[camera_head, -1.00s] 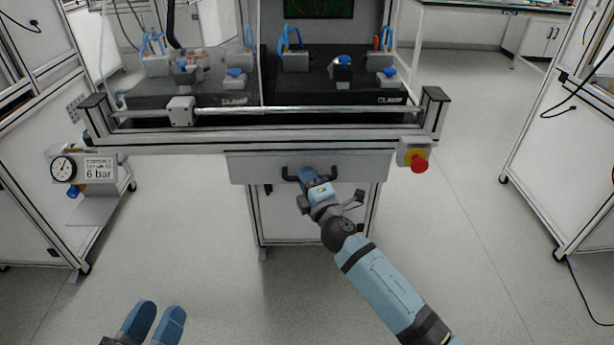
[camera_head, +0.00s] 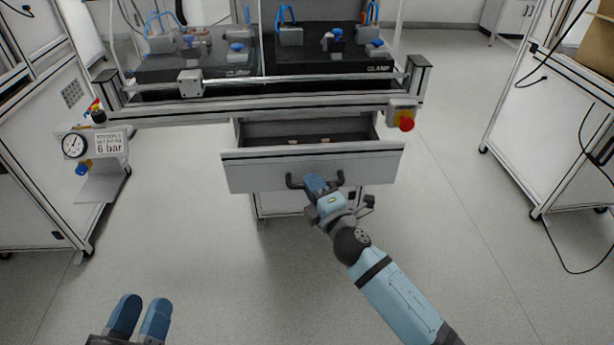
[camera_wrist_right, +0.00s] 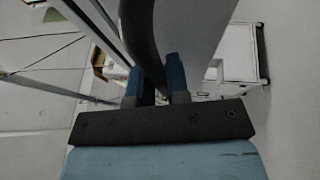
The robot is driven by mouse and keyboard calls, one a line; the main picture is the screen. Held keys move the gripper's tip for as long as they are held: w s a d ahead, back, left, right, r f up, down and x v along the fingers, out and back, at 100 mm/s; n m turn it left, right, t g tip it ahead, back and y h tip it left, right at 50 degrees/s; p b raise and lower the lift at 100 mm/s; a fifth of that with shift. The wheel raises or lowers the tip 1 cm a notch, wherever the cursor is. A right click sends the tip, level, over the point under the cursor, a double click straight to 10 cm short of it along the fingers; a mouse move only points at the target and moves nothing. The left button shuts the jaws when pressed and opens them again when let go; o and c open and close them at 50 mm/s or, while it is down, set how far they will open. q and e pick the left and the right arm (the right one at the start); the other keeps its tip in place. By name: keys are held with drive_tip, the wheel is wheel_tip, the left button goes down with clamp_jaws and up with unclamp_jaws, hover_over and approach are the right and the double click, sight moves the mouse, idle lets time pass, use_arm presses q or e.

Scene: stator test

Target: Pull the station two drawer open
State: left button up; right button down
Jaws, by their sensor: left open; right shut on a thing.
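The station two drawer (camera_head: 245,172) is a light grey drawer under the workbench, pulled partly out, with its dark inside showing behind the front panel. Its black bar handle (camera_head: 291,182) is on the front. My right gripper (camera_head: 315,185) is shut on the handle. In the right wrist view the blue fingers of my right gripper (camera_wrist_right: 161,82) stand on either side of the dark curved handle (camera_wrist_right: 140,35). My left gripper (camera_head: 139,318) is open and empty at the lower left, over the floor and away from the drawer.
The workbench rail (camera_head: 270,118) runs above the drawer, with a red emergency stop button (camera_head: 406,125) at its right end. A pressure gauge (camera_head: 74,145) is at the left. A white cabinet (camera_head: 545,130) stands at the right. The floor before the drawer is clear.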

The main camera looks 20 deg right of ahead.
drive_tip(key=shift+s+a, duration=0.2)
drive_tip(key=shift+s, duration=0.55)
drive_tip(key=shift+s+a, duration=0.2)
drive_tip(key=shift+s, duration=0.55)
drive_tip(key=c, duration=1.1)
unclamp_jaws()
use_arm(q)
drive_tip(key=shift+r, duration=0.1)
drive_tip(key=shift+s, duration=0.1)
use_arm(e)
drive_tip(key=shift+f, duration=0.1)
